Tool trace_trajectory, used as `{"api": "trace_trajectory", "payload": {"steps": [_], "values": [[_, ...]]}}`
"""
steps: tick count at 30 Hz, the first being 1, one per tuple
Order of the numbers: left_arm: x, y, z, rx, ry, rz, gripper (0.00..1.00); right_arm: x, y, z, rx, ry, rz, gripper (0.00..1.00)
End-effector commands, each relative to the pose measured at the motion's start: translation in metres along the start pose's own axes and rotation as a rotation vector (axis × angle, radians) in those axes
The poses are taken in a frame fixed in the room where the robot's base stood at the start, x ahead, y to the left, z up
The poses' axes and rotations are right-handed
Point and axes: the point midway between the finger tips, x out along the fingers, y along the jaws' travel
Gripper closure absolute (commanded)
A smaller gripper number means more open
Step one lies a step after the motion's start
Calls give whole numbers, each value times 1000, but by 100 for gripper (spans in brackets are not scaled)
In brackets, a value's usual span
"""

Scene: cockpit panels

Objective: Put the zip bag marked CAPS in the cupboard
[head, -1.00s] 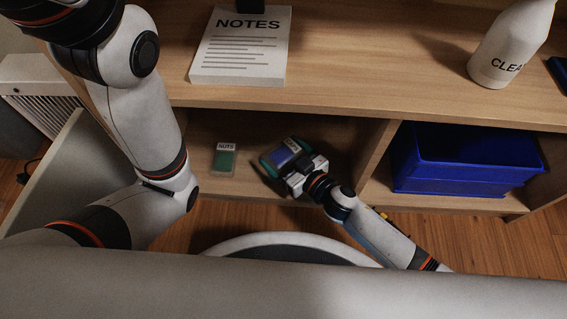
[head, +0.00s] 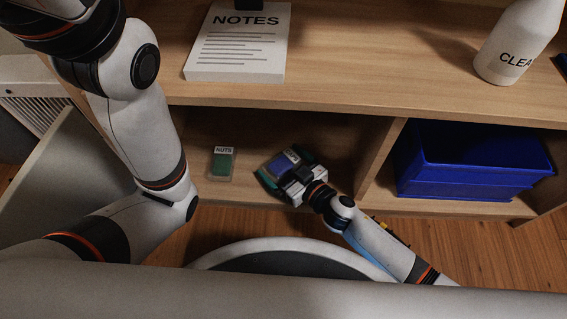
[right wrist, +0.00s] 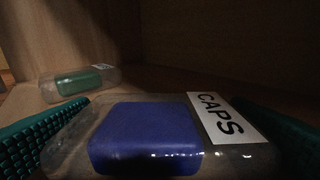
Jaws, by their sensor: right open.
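The zip bag marked CAPS (right wrist: 145,138) is clear with a blue block inside and a white label. It lies on the cupboard floor between the green fingers of my right gripper (right wrist: 165,140), which are open with the bag between them. In the head view the bag (head: 282,160) is partly hidden by my right gripper (head: 277,170). The cupboard (head: 330,140) is the open wooden compartment under the top. My left arm crosses the left of the head view, but its gripper is out of the picture.
A blue bin (head: 470,165) fills the right compartment beyond a divider. A NOTES pad (head: 238,45) and white bottle (head: 510,45) stand on the top.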

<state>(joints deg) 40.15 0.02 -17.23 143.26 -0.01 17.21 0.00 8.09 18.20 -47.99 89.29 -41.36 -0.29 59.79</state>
Motion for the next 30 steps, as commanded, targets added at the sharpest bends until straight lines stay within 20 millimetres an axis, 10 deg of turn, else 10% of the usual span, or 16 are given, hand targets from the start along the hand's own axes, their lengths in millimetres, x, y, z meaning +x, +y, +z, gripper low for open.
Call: {"api": "trace_trajectory", "payload": {"steps": [16,30], "values": [[49,10,-17,1,0,0,68,-103,0,3,2,2,-1,0],[53,11,-19,1,1,0,68,-120,0,0,-1,-1,0,0]]}}
